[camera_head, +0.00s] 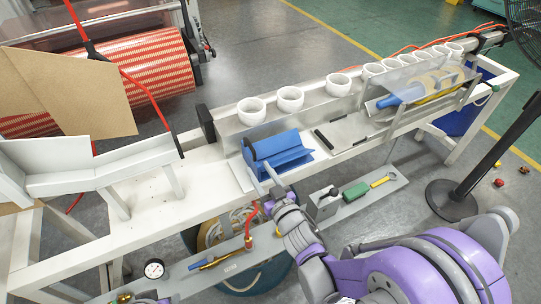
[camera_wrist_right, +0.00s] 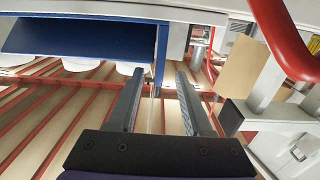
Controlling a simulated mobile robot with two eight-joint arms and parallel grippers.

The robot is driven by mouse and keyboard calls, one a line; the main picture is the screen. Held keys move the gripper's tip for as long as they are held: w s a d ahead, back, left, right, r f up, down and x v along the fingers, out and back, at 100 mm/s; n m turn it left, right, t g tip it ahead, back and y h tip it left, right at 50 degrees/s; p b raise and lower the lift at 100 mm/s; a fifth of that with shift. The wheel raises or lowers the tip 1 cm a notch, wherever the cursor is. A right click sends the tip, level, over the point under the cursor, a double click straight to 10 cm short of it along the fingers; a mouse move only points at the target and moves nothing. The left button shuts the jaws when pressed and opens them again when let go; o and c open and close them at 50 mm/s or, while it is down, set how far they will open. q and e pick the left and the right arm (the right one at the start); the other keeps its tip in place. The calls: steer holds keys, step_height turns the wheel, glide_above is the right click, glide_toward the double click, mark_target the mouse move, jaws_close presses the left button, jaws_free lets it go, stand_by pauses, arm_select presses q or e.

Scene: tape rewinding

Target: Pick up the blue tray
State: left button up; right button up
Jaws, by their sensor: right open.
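The blue tray (camera_head: 283,150) sits on the white bench, its long side facing me. In the right wrist view, the blue tray (camera_wrist_right: 80,38) fills the upper left. My right gripper (camera_head: 270,178) is open at the near left end of the tray. In the wrist view, its two dark fingers (camera_wrist_right: 158,84) stand apart, with a narrow blue edge of the tray showing between their tips. I cannot tell whether the fingers touch it.
White tape rings (camera_head: 290,98) stand in a row behind the tray. A flat grey plate (camera_head: 350,132) lies to its right. A lower shelf (camera_head: 225,262) holds a green block (camera_head: 357,191) and a yellow wrench (camera_head: 383,180). A black post (camera_head: 480,170) stands at the right.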

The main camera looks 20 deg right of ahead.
mark_target(246, 147)
steer(key=w, duration=0.3)
steer(key=w+a, duration=0.1)
steer(key=w, duration=0.3)
steer(key=shift+w+a+r, duration=0.15)
steer(key=shift+a+r, duration=0.05)
steer(key=shift+c, duration=0.3)
jaws_close()
stand_by(0.9)
